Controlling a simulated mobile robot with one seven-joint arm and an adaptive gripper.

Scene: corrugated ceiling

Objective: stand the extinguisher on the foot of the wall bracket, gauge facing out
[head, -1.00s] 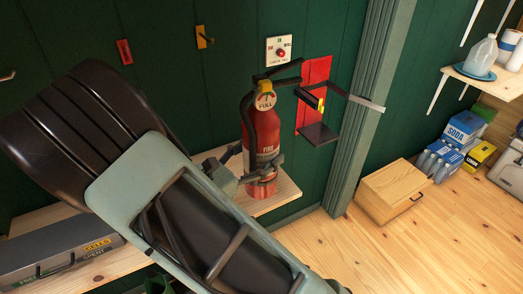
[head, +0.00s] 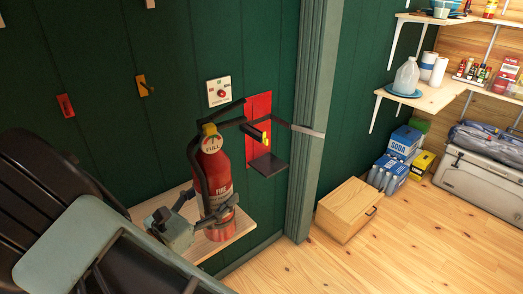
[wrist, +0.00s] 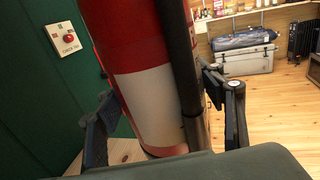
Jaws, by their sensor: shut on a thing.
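The red extinguisher (head: 215,178) is upright in the head view, with a black handle and hose and a round FULL gauge (head: 212,143) facing the camera. My gripper (head: 205,213) is shut around its lower body. In the wrist view the red body (wrist: 125,35) and its white label fill the middle, with gripper fingers on both sides. The wall bracket has a red back plate (head: 258,105), a black flat foot (head: 268,165) and an arm with a yellow tip. The bracket is right of the extinguisher, apart from its base. I cannot tell whether the base touches the shelf.
A wooden shelf (head: 228,243) is beneath the extinguisher. A green post (head: 308,130) stands just right of the bracket. A wooden box (head: 345,208) sits on the floor beyond it. A white switch plate (head: 219,92) is on the wall above. Floor at the lower right is clear.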

